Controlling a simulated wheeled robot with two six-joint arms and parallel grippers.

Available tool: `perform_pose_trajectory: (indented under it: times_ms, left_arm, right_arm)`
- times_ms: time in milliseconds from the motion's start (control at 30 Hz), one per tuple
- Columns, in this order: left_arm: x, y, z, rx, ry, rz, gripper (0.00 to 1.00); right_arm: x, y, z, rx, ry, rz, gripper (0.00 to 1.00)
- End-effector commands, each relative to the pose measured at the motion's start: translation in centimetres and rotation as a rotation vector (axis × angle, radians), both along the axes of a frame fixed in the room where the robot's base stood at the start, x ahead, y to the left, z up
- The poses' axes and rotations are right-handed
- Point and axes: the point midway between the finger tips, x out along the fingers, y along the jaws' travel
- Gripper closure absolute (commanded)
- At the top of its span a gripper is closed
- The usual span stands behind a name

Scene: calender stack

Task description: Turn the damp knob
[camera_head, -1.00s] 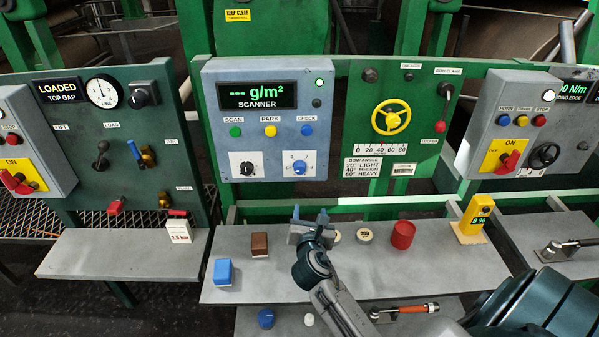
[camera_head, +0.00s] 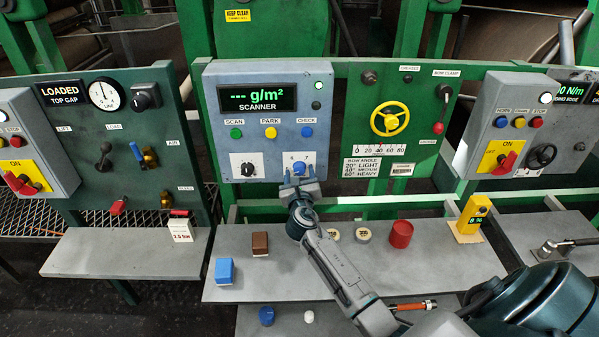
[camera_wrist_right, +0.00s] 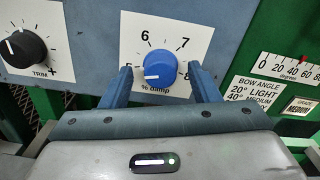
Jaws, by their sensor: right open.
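The damp knob (camera_head: 299,168) is a blue dial on a white plate at the lower right of the scanner box. In the right wrist view the knob (camera_wrist_right: 160,68) shows a white pointer line aimed left, near the 5, with the numbers 6 and 7 above and "% damp" below. My right gripper (camera_head: 299,180) is open just in front of the knob, its lower part overlapped by the fingers in the head view. In the wrist view the fingers (camera_wrist_right: 161,80) stand on either side of the knob, with gaps visible. My left gripper is not in view.
The black trim knob (camera_wrist_right: 25,48) sits left of the damp knob. The scanner box (camera_head: 265,120) also carries several buttons. Below is a grey shelf (camera_head: 330,285) with a blue block (camera_head: 224,271), a brown block (camera_head: 260,244) and a red cylinder (camera_head: 401,234).

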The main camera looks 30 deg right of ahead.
Motion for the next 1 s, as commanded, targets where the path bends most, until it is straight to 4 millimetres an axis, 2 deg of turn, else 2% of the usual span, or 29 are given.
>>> perform_pose_trajectory:
  times_ms: [367, 500, 600, 1000]
  left_arm:
    - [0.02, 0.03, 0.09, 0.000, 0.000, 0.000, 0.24]
    - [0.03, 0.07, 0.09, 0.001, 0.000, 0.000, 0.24]
    - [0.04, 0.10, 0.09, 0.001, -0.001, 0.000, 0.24]
    - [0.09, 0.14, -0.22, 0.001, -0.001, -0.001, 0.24]
  right_arm:
    - [0.46, -0.30, -0.03, 0.000, 0.000, 0.000, 0.46]
    - [0.46, -0.29, -0.03, 0.000, 0.000, 0.000, 0.74]
    - [0.45, -0.28, -0.02, 0.000, 0.000, 0.000, 0.89]
    - [0.43, -0.30, -0.08, 0.067, -0.041, 0.000, 0.89]
